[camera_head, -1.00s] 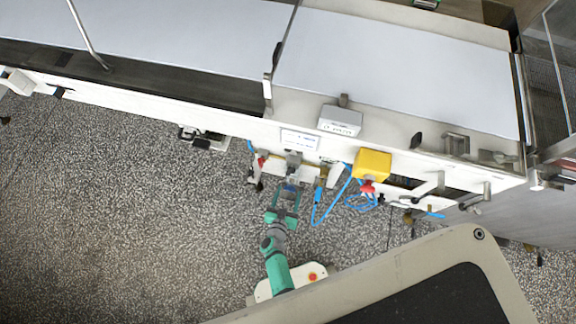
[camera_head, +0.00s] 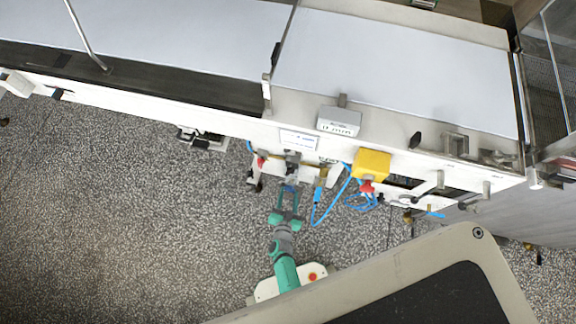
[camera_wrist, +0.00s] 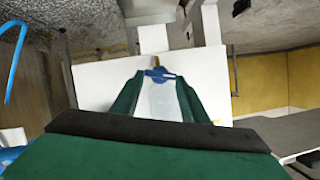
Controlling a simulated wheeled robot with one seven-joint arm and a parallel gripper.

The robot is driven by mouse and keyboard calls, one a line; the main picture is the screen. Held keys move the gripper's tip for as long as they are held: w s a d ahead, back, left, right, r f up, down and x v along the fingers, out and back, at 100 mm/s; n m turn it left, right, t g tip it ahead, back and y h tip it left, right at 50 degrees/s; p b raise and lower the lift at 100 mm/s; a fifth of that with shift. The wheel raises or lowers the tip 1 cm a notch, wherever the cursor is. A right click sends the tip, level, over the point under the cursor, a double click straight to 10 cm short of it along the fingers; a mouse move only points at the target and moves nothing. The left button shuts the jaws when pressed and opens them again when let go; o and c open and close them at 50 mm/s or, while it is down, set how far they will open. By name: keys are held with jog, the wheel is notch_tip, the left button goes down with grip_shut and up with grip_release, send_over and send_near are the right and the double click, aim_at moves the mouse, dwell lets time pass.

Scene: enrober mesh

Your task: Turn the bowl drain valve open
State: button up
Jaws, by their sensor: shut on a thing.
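The drain valve's small blue handle (camera_wrist: 160,74) shows in the wrist view, in front of a white panel, with a brass-coloured stem behind it. My gripper (camera_wrist: 161,82) has its two green fingers on either side of this handle and is shut on it. In the head view, my gripper (camera_head: 288,190) reaches up to the machine's front edge, below the grey fitting. The handle is only a small blue spot there, partly hidden by the fingertips. I cannot tell the handle's exact angle.
A yellow box with a red knob (camera_head: 371,165) stands right of my gripper. A looped blue hose (camera_head: 331,211) hangs close by on the right. A grey display box (camera_head: 339,121) sits above on the machine (camera_head: 400,70). The speckled floor (camera_head: 130,220) to the left is open.

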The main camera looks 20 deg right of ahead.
jog(key=m, duration=0.1)
jog(key=m+t+y, duration=0.1)
jog(key=m+t, duration=0.1)
jog(key=shift+s+d+f+m+y, duration=0.25)
jog(key=shift+d+m+y, duration=0.05)
jog(key=shift+m+y, duration=0.1)
jog(key=m, duration=0.1)
jog(key=m+t, duration=0.1)
jog(key=m, duration=0.1)
jog(key=m+t+y, duration=0.1)
jog(key=shift+s+d+f, duration=0.1)
jog(key=shift+d+f, duration=0.1)
jog(key=shift+f, duration=0.15)
jog(key=shift+d+m, duration=0.1)
jog(key=shift+m, duration=0.4)
jog(key=o, duration=1.1)
jog(key=shift+c, duration=0.2)
jog(key=shift+s, duration=0.1)
jog(key=v, duration=1)
jog(key=shift+s, duration=0.4)
jog(key=shift+f, duration=0.15)
